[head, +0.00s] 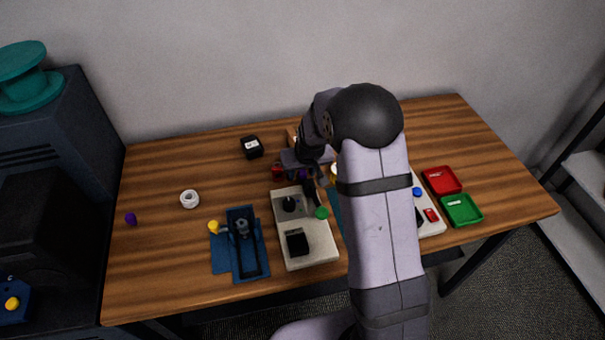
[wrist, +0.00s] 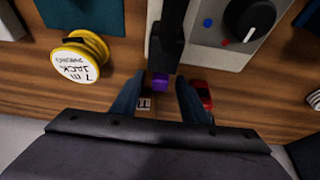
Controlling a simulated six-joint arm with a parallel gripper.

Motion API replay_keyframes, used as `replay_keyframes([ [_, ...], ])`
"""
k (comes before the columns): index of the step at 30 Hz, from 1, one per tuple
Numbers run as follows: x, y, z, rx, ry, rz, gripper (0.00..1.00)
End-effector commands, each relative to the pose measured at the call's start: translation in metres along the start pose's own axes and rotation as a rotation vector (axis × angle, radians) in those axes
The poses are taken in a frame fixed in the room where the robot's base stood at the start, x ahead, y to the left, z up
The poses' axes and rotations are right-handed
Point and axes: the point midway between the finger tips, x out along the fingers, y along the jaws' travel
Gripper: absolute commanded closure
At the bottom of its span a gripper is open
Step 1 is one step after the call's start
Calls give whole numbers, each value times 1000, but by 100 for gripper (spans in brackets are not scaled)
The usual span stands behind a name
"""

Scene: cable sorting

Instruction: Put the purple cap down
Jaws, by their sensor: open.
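A small purple cap (wrist: 160,80) shows in the wrist view between my fingertips, at the lower end of a dark bar-shaped part (wrist: 167,35). I cannot tell whether the cap is fixed to that part or only lies beside it. My gripper (wrist: 158,92) is open, with one blue finger on each side of the cap and gaps showing. In the head view my gripper (head: 300,164) is low over the back middle of the table, and a bit of purple (head: 302,174) shows under it. Another purple piece (head: 131,218) lies at the table's left.
A yellow spool (wrist: 80,60) and a grey panel with a black knob (wrist: 250,18) are close to my fingers. A red item (wrist: 203,94) is right beside one finger. Red (head: 442,180) and green (head: 461,209) trays stand at the right. The table's left back is mostly clear.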

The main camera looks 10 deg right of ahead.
Motion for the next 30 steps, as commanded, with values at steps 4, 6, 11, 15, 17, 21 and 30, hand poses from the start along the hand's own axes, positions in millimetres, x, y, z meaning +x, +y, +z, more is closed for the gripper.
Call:
replay_keyframes([
  [4,0,0,0,0,0,0,62],
  [6,0,0,0,0,0,0,78],
  [11,0,0,0,0,0,0,100],
  [15,0,0,0,0,0,0,100],
  [17,0,0,0,0,0,0,100],
  [21,-4,0,-2,0,1,0,100],
  [30,-40,0,-18,0,7,0,100],
])
